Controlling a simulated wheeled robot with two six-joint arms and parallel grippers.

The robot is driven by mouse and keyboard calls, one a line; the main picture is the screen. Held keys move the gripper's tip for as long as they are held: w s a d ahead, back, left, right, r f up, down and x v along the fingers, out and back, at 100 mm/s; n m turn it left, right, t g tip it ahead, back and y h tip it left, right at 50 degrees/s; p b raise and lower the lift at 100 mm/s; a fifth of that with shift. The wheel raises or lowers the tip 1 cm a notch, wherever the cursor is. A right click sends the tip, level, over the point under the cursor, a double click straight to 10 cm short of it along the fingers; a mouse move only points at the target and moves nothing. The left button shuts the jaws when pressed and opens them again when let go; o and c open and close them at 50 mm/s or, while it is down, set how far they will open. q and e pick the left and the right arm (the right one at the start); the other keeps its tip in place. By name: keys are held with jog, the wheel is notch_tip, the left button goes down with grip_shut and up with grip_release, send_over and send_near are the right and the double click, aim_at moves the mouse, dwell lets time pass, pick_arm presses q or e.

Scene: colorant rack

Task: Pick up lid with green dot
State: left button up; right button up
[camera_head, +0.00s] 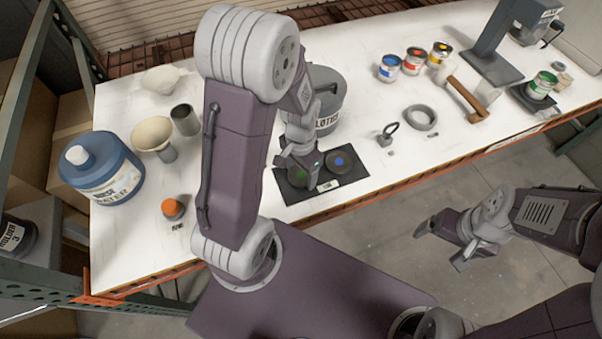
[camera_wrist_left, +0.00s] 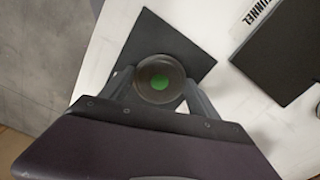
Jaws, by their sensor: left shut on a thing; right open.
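The dark round lid with a green dot (camera_wrist_left: 160,82) sits between the two fingers of my left gripper (camera_wrist_left: 157,92) in the left wrist view. The fingers are shut on its sides. In the head view my left gripper (camera_head: 300,172) is over the left part of a dark mat (camera_head: 345,180) and partly covers the green-dot lid. I cannot tell whether the lid touches the mat. A second dark lid with a blue dot (camera_head: 341,161) lies on the mat just to the right. My right gripper (camera_head: 441,247) is open and empty, off the table's front edge.
A grey bucket (camera_head: 328,95) stands behind the mat. A blue water jug (camera_head: 105,172), a funnel (camera_head: 152,137) and an orange-topped item (camera_head: 173,208) stand left. Paint cans (camera_head: 413,62), a grey ring (camera_head: 421,117) and a hammer (camera_head: 468,100) are right.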

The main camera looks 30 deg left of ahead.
aim_at(304, 173)
pick_arm(q)
jog(key=shift+w+r, duration=0.1)
jog(key=shift+r, duration=0.4)
jog(key=r, duration=0.2)
jog(key=w+r, duration=0.1)
jog(key=shift+d+r, duration=0.3)
jog(key=shift+r, duration=0.05)
jog(key=w+d+r, duration=0.5)
jog(key=w+r, duration=0.1)
jog(key=w, duration=0.2)
jog(key=shift+w+d+r+p, duration=0.2)
jog(key=shift+w+d+p, duration=0.15)
